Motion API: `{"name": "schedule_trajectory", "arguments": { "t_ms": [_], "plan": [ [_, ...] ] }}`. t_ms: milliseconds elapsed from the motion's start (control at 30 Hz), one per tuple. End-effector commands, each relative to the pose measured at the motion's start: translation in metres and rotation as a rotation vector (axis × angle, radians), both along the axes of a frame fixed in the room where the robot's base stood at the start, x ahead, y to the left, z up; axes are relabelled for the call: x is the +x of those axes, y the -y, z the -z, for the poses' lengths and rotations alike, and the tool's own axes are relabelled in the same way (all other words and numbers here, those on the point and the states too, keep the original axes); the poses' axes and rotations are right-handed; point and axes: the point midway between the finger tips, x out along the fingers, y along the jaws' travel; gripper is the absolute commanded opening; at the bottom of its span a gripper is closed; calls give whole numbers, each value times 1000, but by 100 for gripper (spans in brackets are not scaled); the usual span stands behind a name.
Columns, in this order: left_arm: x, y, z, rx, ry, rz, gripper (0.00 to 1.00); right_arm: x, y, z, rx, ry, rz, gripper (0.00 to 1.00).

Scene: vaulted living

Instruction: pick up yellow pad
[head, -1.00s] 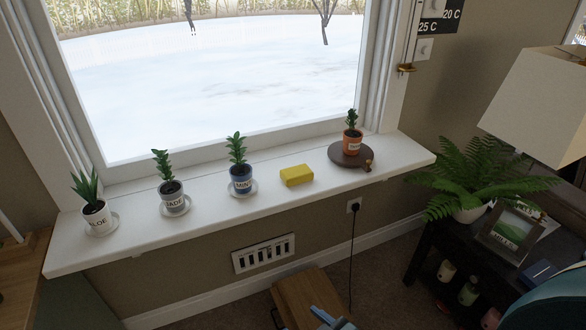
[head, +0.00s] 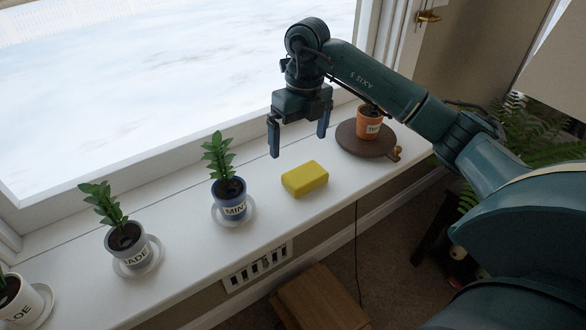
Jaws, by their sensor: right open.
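The yellow pad (head: 305,179) is a small block lying flat on the white windowsill (head: 190,262), between the blue MINT pot and the round brown board. My right gripper (head: 299,146) is open and empty, its two blue fingers pointing down. In the picture it is just above and behind the pad, apart from it. My right arm comes in from the right and passes in front of part of the orange pot. My left gripper is not in view.
The blue MINT pot (head: 230,198) stands left of the pad, the JADE pot (head: 128,246) farther left. The orange pot (head: 369,125) stands on the brown board (head: 352,141) to the right. The window is behind the sill. A wooden piece (head: 318,300) is below its front edge.

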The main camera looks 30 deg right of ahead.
Motion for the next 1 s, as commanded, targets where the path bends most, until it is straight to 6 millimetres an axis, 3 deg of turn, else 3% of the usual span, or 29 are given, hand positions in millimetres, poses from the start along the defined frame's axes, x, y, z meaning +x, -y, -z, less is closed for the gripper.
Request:
{"name": "schedule_trajectory", "arguments": {
  "t_ms": [133, 400, 667, 1000],
  "plan": [
    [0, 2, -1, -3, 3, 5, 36, 1, 18, 3, -71, -3, 35, 100],
    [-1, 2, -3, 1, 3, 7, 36, 0, 17, 53, -68, -4, 33, 100],
    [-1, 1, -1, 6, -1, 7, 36, 0, 17, 74, -65, 0, 32, 100],
    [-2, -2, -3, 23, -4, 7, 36, -1, 19, 119, -65, 0, 31, 100]
  ]
}}
